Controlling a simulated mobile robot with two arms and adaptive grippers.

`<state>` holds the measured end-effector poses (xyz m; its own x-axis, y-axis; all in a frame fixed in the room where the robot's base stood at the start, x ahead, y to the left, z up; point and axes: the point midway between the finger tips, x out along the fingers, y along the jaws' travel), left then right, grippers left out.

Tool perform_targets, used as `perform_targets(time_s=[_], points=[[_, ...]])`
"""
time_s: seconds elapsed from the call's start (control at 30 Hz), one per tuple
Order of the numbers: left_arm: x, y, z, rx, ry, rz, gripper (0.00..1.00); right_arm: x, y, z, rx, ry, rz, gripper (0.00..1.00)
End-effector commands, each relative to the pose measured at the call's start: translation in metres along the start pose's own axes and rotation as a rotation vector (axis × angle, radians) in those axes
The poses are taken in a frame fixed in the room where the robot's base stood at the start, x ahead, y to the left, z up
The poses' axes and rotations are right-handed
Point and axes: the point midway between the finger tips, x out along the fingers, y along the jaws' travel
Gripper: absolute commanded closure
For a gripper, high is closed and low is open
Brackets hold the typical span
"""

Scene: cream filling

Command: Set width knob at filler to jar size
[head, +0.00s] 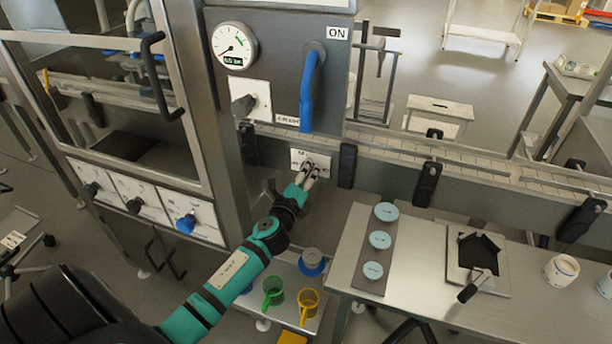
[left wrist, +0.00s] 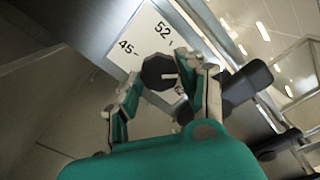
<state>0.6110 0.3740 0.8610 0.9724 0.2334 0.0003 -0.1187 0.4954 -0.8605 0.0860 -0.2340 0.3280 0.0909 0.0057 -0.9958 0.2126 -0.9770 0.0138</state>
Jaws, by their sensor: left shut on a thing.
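The width knob (left wrist: 158,73) is a dark round knob with a light pointer mark. It sits on a white scale plate (left wrist: 146,38) printed 45, 52 and a partly hidden number. In the head view the plate (head: 297,155) is on the metal side of the conveyor. My left gripper (head: 309,170) reaches up to this plate. In the left wrist view its two fingers (left wrist: 157,82) are on either side of the knob, shut on it. The pointer mark points to the right in that view, toward the partly hidden number. My right gripper is not in view.
Black clamps (head: 347,165) line the conveyor rail beside the plate. A blue lever (head: 309,90) and a gauge (head: 234,46) are on the cabinet above. Below is a shelf with a green mug (head: 273,291) and a yellow mug (head: 308,304). A table with blue lids (head: 380,240) stands to the right.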

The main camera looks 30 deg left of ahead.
Motion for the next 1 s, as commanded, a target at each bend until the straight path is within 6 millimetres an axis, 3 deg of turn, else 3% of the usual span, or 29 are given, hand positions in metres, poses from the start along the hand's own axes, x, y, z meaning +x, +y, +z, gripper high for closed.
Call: perform_targets(time_s=[1.0], points=[[-0.0003,-0.0013,0.0007,-0.904,-0.001,0.003,0.93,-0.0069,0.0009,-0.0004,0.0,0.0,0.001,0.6]])
